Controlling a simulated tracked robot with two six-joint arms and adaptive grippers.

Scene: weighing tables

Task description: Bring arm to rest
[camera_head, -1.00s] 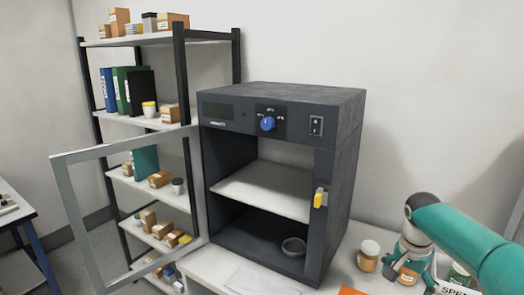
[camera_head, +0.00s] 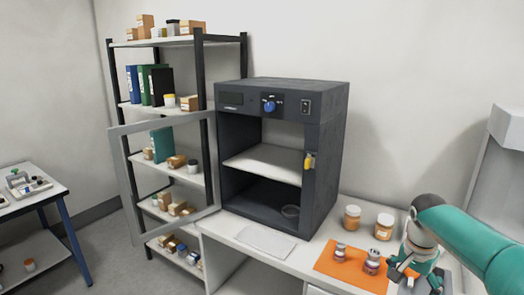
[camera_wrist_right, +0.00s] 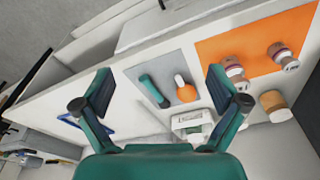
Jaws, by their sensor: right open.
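My right arm comes in from the right in the head view. Its gripper (camera_head: 408,272) is over the right part of the white table, beside the orange mat (camera_head: 335,268). In the right wrist view the right gripper (camera_wrist_right: 160,85) has its two fingers spread wide with nothing between them. Below it lie a grey mat (camera_wrist_right: 148,70) with a green-handled tool (camera_wrist_right: 153,90) and an orange-bulbed item (camera_wrist_right: 184,92). My left gripper is in neither view.
The dark oven (camera_head: 330,130) stands open, its framed glass door (camera_head: 128,190) swung left. A shelf rack (camera_head: 200,75) and side table (camera_head: 50,190) are at left.

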